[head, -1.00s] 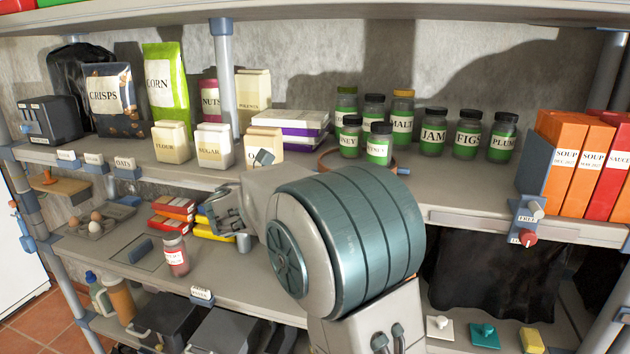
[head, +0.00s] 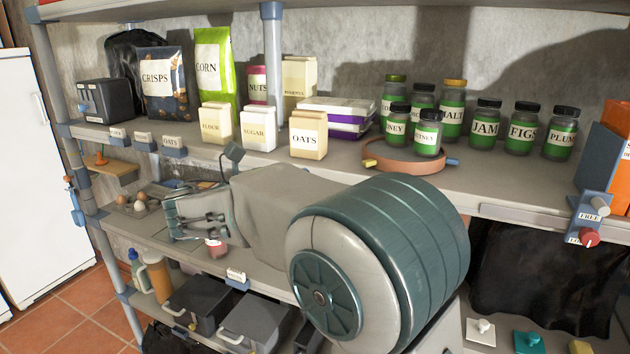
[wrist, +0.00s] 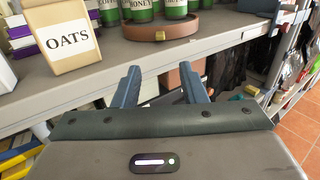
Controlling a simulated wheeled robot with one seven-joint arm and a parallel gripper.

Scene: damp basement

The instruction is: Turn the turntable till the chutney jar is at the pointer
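The turntable (head: 402,164) is a low disc with a reddish-brown rim on the upper shelf. A jar with a green band and dark lid, its label partly reading "TNEY" (head: 428,140), stands at its front right; I take it for the chutney jar. The honey jar (head: 396,128) stands just left of it. A yellow piece (head: 369,162) sits at the rim's left and a blue piece (head: 452,161) at its right; I cannot tell which is the pointer. My gripper (wrist: 160,70) is open and empty in the wrist view, below and in front of the turntable, apart from it.
The oats box (head: 308,136) stands left of the turntable near the shelf edge. Jam (head: 485,125), figs (head: 523,130) and plum (head: 560,134) jars stand to its right. A blue panel with knobs (head: 592,212) juts from the shelf front. My arm covers part of the lower shelf.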

